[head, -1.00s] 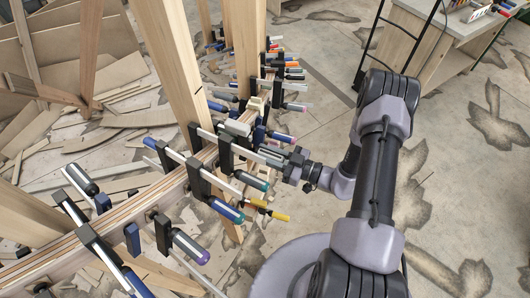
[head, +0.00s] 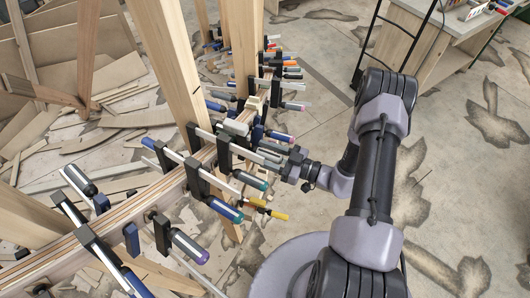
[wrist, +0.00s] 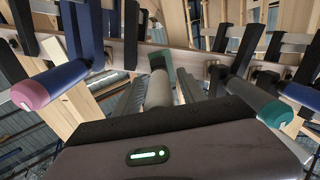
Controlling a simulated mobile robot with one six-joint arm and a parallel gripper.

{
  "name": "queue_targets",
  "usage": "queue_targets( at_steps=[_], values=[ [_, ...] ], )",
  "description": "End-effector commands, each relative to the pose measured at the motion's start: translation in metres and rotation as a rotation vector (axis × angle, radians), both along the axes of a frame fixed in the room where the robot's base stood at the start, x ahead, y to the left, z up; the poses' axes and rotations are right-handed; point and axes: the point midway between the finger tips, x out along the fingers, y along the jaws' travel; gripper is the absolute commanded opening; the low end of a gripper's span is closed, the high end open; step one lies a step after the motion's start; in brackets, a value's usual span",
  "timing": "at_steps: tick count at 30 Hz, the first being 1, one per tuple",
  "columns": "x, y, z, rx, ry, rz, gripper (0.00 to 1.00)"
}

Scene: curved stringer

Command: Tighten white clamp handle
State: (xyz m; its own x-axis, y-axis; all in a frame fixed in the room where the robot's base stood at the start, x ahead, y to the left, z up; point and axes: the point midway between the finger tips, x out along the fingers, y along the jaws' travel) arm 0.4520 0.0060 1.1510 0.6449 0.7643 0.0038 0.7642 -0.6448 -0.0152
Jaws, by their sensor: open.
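The white clamp handle (wrist: 158,90) shows in the wrist view as a pale grey-white cylinder, pointing toward the camera. My gripper (wrist: 160,82) has its two fingers apart, one on each side of the handle. The handle's near end is hidden by the gripper body, and I cannot tell whether a finger touches it. A dark green part shows behind its far end. In the head view my gripper (head: 267,154) is at the right side of the curved wooden stringer (head: 172,183), among the clamps. The handle cannot be told apart from the fingers there.
In the wrist view, a blue handle with a pink end (wrist: 52,84) is left of my gripper, and a grey handle with a teal end (wrist: 262,103) is close right. Yellow (head: 267,209) and blue (head: 226,209) handles stick out nearby. Upright wooden posts (head: 247,45) stand along the stringer.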

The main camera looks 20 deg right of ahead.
Motion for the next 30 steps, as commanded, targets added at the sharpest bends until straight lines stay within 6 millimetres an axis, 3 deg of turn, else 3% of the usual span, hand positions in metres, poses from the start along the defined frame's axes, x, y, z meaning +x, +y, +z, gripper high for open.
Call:
queue_targets(
  at_steps=[8,24,30],
  values=[
    [-0.005,-0.008,0.0,0.0,0.0,-0.003,0.48],
    [-0.097,-0.116,-0.002,-0.002,-0.001,-0.006,0.48],
    [-0.112,-0.132,-0.001,0.0,0.0,-0.001,0.48]
  ],
)
